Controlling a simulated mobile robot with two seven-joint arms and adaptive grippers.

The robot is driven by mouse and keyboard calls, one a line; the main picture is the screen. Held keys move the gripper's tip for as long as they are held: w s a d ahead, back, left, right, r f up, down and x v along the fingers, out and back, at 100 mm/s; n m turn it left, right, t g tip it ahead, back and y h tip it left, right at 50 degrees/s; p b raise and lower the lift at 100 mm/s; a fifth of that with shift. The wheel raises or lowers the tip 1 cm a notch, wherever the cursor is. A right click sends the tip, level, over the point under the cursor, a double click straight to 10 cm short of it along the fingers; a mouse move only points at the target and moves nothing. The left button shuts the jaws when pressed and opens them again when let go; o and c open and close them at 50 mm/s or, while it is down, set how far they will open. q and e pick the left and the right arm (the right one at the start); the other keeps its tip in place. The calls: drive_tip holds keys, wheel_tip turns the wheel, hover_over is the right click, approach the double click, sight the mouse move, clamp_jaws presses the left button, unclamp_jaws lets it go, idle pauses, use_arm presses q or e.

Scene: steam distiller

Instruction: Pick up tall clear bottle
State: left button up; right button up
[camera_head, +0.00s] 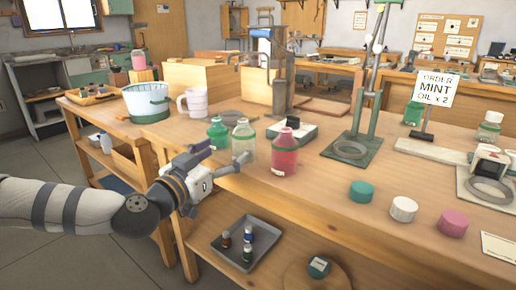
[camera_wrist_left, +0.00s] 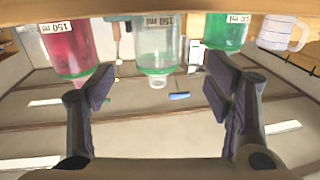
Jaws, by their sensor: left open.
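The tall clear bottle (camera_head: 243,141) stands upright on the wooden bench, between a green bottle (camera_head: 217,133) and a red-pink bottle (camera_head: 285,155). My left gripper (camera_head: 226,158) is at the bench's front edge, just in front of the clear bottle, open and empty. In the left wrist view, which looks upside down, the clear bottle (camera_wrist_left: 157,45) lies centred between the spread fingers (camera_wrist_left: 158,86), beyond their tips. The red-pink bottle (camera_wrist_left: 70,45) and the green bottle (camera_wrist_left: 222,32) flank it there. My right gripper is not in view.
A white mug (camera_head: 193,102) and a pale bucket (camera_head: 147,102) stand behind to the left. A stand with a green base (camera_head: 351,147) is behind to the right. Teal (camera_head: 361,191), white (camera_head: 403,209) and pink (camera_head: 453,223) caps lie near the front edge. A grey tray (camera_head: 268,230) sits below.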

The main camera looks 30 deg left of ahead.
sight(237, 142)
use_arm(q)
drive_tip(key=w, duration=0.8)
drive_tip(key=shift+w+a+r+b, duration=0.15)
drive_tip(key=shift+w+r+b, duration=0.15)
drive_tip(key=shift+b, duration=0.1)
drive_tip(key=c, duration=1.4)
